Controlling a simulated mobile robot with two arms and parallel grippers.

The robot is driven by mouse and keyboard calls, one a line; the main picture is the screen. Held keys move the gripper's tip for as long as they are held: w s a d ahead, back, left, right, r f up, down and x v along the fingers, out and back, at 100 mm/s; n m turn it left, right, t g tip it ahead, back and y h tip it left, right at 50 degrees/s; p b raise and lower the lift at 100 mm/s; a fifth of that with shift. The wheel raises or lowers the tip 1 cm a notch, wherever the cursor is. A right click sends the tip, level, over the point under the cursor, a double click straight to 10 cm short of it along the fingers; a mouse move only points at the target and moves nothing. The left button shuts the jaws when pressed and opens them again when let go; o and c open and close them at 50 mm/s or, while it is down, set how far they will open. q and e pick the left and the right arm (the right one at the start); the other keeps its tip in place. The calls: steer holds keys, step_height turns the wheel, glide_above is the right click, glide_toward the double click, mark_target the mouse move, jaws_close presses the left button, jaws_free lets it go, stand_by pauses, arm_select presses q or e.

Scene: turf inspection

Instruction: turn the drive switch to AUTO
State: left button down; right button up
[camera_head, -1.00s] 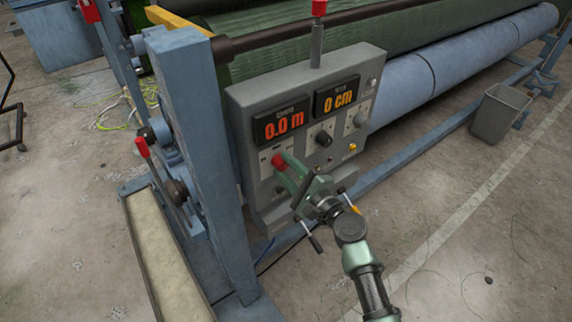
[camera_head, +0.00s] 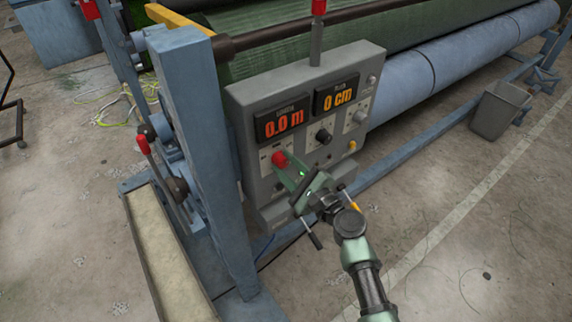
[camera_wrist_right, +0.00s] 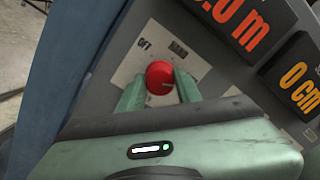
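The drive switch is a red round knob (camera_head: 279,159) at the lower left of the grey control panel. It also shows in the right wrist view (camera_wrist_right: 160,77), on a pale plate with a label like OFF at its upper left and one like HAND at its upper right. No AUTO label is visible; my gripper hides part of the plate. My right gripper (camera_head: 284,165) is at the knob, its two green fingers against opposite sides of it, shut on it. The knob's pointing direction cannot be told. My left gripper is not in view.
The control panel (camera_head: 245,99) carries two displays reading 0.0 m and 0 cm, with dark knobs (camera_head: 323,137) to the right. A blue post (camera_head: 205,150) stands close on the left, with a red-tipped lever (camera_head: 142,143) beyond. A grey bin (camera_head: 493,112) stands at right on open floor.

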steer(key=o, duration=0.3)
steer(key=shift+o, duration=0.2)
steer(key=b+v, duration=0.1)
steer(key=v, duration=0.6)
steer(key=shift+s+d, duration=0.25)
steer(key=shift+s, duration=0.05)
steer(key=shift+f, duration=0.1)
